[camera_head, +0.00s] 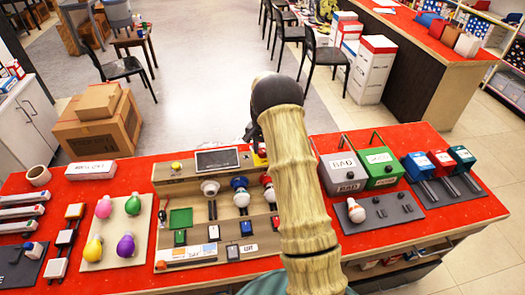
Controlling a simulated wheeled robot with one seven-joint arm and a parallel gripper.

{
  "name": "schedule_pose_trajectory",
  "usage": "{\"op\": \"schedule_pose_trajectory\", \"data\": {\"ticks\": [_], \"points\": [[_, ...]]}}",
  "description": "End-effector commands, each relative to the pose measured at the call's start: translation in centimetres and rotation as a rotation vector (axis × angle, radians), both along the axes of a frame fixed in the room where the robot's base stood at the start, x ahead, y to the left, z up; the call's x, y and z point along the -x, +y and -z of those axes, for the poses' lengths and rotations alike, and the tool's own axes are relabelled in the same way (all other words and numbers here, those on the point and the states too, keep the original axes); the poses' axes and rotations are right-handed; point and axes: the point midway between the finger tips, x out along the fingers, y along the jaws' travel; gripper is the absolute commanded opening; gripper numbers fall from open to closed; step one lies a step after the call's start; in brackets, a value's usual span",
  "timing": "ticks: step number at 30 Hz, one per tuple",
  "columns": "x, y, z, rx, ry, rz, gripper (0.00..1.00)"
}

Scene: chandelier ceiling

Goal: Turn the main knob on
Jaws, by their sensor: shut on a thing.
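The wooden control panel (165,190) stands on the red table, with a dark screen, bulbs and small switches. What looks like the main knob (260,149) is a small yellow and red piece at the panel's back right edge, mostly hidden behind my arm. My arm reaches up across the middle and bends down beyond it. A small dark part of my gripper (250,132) shows beside the arm, right at this piece. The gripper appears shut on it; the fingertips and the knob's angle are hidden.
Grey and green bins (343,172) stand right of my arm, with blue and red boxes further right. A board with coloured bulbs (100,257) lies to the left. A cardboard box (98,130) is behind the table.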

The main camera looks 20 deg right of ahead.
Motion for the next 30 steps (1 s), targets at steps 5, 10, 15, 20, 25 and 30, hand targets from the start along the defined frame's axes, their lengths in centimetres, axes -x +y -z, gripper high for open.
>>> {"op": "schedule_pose_trajectory", "data": {"ticks": [5,10,15,20,25,30], "points": [[-0.2,0.13,-0.1,0.001,-0.005,0.167,0.1],[-0.24,0.15,-0.12,0.002,-0.004,0.324,0.1],[-0.27,0.15,-0.12,0.0,-0.003,0.459,0.1],[-0.31,0.18,-0.12,0.0,-0.003,0.551,0.1],[-0.34,0.18,-0.11,0.0,-0.003,0.606,0.1],[-0.35,0.16,-0.11,0.0,-0.003,0.628,0.1]]}}
